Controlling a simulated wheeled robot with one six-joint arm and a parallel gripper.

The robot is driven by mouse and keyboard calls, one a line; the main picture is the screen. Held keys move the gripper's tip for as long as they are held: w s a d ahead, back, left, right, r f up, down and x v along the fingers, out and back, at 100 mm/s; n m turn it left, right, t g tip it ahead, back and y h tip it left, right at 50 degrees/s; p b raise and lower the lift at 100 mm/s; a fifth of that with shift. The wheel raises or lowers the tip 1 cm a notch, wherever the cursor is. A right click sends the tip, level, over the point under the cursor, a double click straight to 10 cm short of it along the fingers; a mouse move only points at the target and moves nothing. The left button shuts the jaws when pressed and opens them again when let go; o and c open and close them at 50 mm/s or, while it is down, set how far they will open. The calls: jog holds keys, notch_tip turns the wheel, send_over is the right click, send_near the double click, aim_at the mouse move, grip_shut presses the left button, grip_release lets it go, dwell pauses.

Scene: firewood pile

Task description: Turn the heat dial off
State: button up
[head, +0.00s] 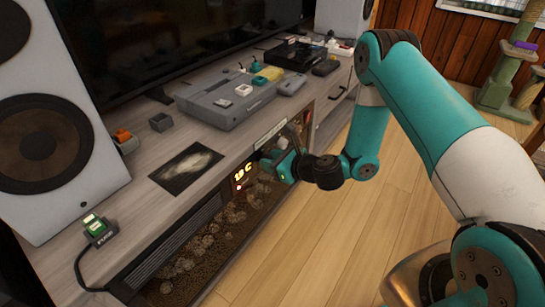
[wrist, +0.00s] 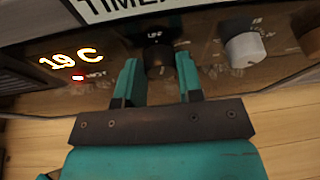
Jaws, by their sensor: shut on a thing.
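A black dial (wrist: 159,58) sits on the dark control panel of the heater unit, to the right of the glowing display (wrist: 70,60), in the wrist view. The display seems to read 19 C, with a lit red light below it. My gripper (wrist: 160,76) is shut on the black dial, one teal finger on each side. The small lettering around the dial is too blurred to read. In the head view, my gripper (head: 277,163) is at the panel beside the display (head: 242,173) and hides the dial.
A light grey knob (wrist: 245,48) is right of the held dial, and a brownish knob (wrist: 313,41) is at the right edge. A TIMER label (wrist: 120,8) is above. A grey console (head: 222,103) and a speaker (head: 60,130) stand on the cabinet. Wooden floor in front is clear.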

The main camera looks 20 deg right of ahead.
jog(key=shift+s+a+n+t+h, duration=0.1)
jog(key=shift+n+t+h, duration=0.3)
jog(key=shift+n, duration=0.4)
jog(key=o, duration=0.9)
